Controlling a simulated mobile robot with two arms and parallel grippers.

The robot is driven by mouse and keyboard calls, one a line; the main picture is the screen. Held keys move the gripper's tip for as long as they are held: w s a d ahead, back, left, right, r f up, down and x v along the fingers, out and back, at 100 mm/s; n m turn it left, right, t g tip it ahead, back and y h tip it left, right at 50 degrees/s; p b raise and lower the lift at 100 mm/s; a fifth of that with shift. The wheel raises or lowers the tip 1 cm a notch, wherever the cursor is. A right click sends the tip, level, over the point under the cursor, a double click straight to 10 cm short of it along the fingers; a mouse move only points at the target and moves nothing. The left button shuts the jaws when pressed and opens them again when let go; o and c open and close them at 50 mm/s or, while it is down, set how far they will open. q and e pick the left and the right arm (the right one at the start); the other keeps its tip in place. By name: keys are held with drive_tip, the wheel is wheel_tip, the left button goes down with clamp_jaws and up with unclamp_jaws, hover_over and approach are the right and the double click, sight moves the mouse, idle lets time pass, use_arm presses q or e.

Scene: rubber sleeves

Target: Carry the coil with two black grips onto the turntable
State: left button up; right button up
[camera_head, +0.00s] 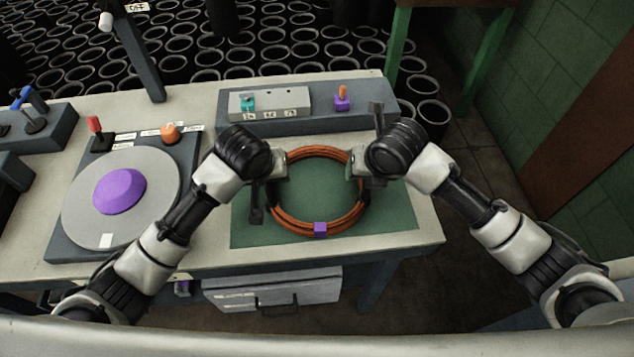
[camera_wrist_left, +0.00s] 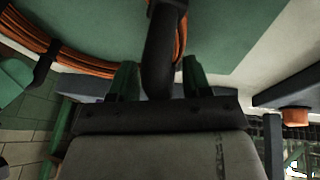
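The orange coil (camera_head: 318,231) lies on the green mat (camera_head: 395,220), with a purple tag (camera_head: 320,229) at its near side. My left gripper (camera_head: 277,172) is at the coil's left side. In the left wrist view its fingers (camera_wrist_left: 160,75) stand apart on either side of a black grip (camera_wrist_left: 160,50), with a gap visible at least on one side. My right gripper (camera_head: 359,168) is at the coil's right side, by the other black grip (camera_head: 364,190); its fingers are too small to judge. The turntable (camera_head: 155,205), a grey disc with a purple hub (camera_head: 119,190), is at left.
A grey block with a small panel (camera_head: 270,103) and a purple peg (camera_head: 342,101) stands behind the mat. A red lever (camera_head: 96,128) and an orange button (camera_head: 170,132) stand behind the turntable. Bare table lies between turntable and mat. A drawer (camera_head: 270,290) is below.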

use_arm(q)
clamp_jaws()
use_arm(e)
clamp_jaws()
use_arm(q)
drive_tip(key=shift+r, duration=0.15)
use_arm(e)
drive_tip(key=shift+r, duration=0.15)
idle(0.6)
